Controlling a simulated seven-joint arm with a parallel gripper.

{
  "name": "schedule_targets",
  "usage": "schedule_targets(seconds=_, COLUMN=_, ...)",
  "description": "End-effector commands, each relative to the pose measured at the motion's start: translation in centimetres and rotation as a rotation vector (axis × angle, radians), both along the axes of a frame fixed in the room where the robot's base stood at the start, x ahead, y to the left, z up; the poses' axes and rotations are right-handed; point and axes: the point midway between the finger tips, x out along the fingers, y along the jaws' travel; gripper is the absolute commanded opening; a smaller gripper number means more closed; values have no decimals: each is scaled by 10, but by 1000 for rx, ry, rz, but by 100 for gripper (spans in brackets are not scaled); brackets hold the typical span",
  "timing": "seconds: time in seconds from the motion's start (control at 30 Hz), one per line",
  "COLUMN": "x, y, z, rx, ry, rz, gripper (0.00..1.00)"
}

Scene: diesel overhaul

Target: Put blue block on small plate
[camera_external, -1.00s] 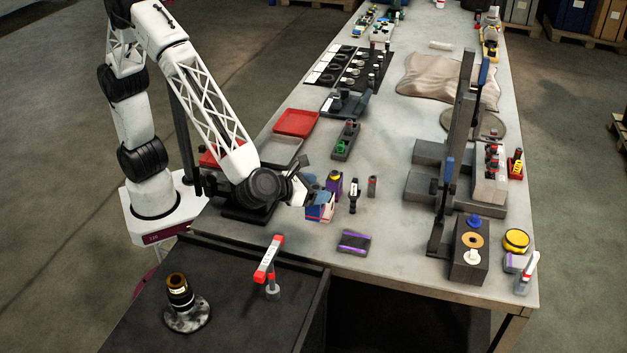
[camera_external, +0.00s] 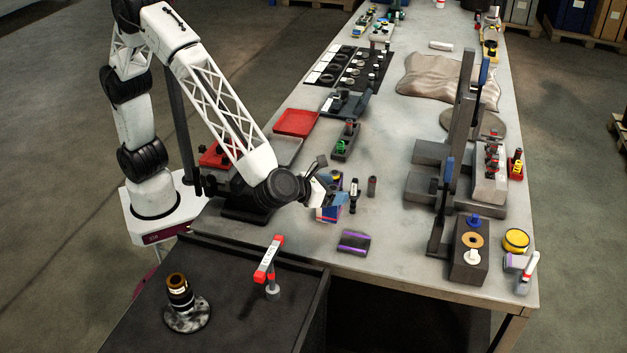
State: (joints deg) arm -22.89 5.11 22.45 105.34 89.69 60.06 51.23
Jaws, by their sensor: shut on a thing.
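My gripper (camera_external: 325,203) is over the near left part of the workbench, fingers pointing down and right. It is shut on a small block that shows blue (camera_external: 328,214), with red and white patches at its edges. The fingers and hand partly hide the block, and I cannot tell whether it touches the table. A small dark flat plate with purple stripes (camera_external: 354,242) lies in front and to the right of the gripper, apart from it. I cannot tell whether it is the small plate.
A small black-and-white upright part (camera_external: 353,192) and a dark cylinder (camera_external: 372,186) stand right of my gripper. A red tray (camera_external: 296,123) lies farther back. A tall dark fixture (camera_external: 450,165) stands to the right. The tabletop between is mostly clear.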

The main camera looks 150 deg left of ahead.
Motion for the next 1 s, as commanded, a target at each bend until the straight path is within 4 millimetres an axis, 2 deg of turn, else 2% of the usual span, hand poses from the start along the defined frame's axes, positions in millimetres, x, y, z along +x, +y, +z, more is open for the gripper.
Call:
schedule_targets(seconds=0.2, x=28, y=34, z=5, rx=0, ry=-1, rz=3, gripper=18)
schedule_targets(seconds=0.4, x=43, y=53, z=9, rx=1, ry=0, rz=2, gripper=18)
schedule_targets(seconds=0.83, x=45, y=56, z=9, rx=1, ry=0, rz=2, gripper=18)
schedule_targets(seconds=1.0, x=45, y=56, z=1, rx=0, ry=1, rz=3, gripper=18)
